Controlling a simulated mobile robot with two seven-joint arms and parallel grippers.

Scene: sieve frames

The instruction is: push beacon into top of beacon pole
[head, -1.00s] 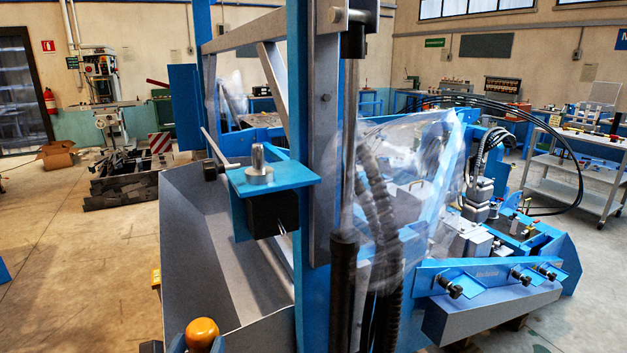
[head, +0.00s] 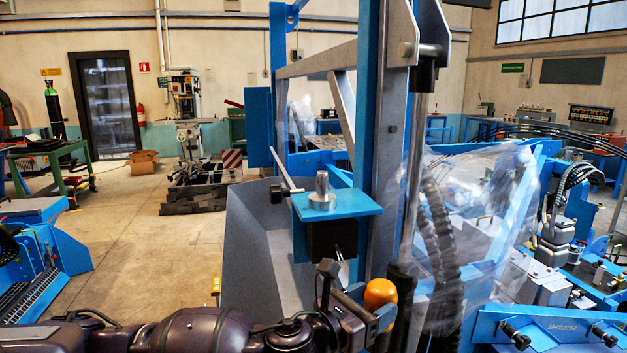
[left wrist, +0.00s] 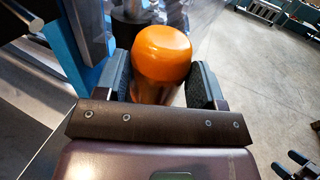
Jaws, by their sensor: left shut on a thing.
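The beacon (head: 380,292) has an orange dome and is held low at the centre right of the head view. In the left wrist view the beacon (left wrist: 161,55) sits between both fingers, dome facing away from the palm. My left gripper (head: 376,314) is shut on its base. The beacon pole (head: 322,187) is a short silver post upright on a blue bracket plate (head: 345,204). Its top is bare. The beacon is below and to the right of the pole, apart from it, in the head view. My right gripper is not in view.
A blue and grey machine frame post (head: 380,130) rises just right of the pole. A black rod and hoses (head: 437,235) and clear plastic sheeting (head: 480,190) hang beside it. A grey sloped panel (head: 255,245) lies to the left. Open floor (head: 130,240) is further left.

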